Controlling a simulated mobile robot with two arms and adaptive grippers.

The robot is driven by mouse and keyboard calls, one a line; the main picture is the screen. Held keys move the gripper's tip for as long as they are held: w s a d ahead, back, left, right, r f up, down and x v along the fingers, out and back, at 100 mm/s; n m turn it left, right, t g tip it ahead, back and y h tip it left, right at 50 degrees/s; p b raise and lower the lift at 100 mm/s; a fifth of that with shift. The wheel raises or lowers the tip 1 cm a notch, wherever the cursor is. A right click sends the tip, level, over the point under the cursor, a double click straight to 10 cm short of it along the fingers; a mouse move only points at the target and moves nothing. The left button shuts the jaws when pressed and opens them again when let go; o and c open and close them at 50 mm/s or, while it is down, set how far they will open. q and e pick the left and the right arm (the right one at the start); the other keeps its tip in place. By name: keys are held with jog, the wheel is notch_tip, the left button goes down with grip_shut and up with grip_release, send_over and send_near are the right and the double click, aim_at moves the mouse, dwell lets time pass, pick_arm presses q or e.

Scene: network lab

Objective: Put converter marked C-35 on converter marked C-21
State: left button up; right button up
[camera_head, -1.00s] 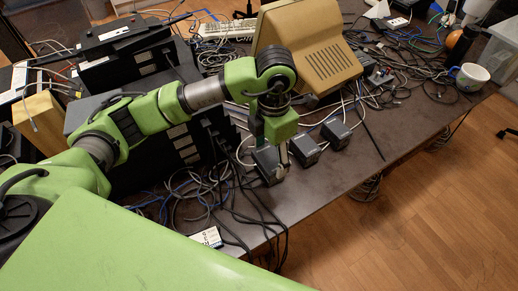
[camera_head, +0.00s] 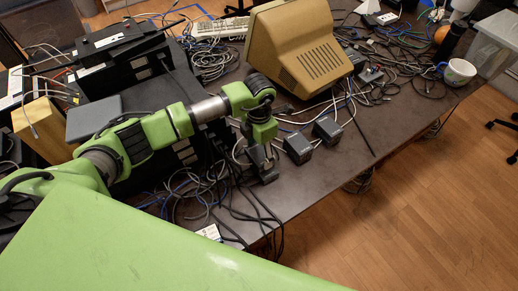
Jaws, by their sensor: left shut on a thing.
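Three small dark grey converters are near the front edge of the table in the head view. One converter (camera_head: 257,157) is at the fingers of my left gripper (camera_head: 264,164), which is shut on it and partly covers it. It looks to be at or very close to table height. A second converter (camera_head: 298,149) sits just to its right, and a third converter (camera_head: 327,130) sits farther right and back. These two stand apart from each other. The marks C-35 and C-21 are too small to read, so I cannot tell which is which. My right gripper is not in view.
Cables (camera_head: 205,190) lie tangled left of the held converter and hang over the table's front edge. A beige monitor (camera_head: 295,50) stands behind the converters, and black equipment (camera_head: 125,55) stands at the left. A white mug (camera_head: 459,72) is far right. Bare table (camera_head: 340,165) lies front right.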

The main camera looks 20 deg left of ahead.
aim_at(259, 154)
pick_arm(q)
jog(key=shift+f, duration=0.1)
jog(key=o, duration=1.3)
jog(key=shift+r, duration=0.3)
notch_tip(259, 154, up, 12)
jog(key=b, duration=0.3)
jog(key=shift+f, duration=0.15)
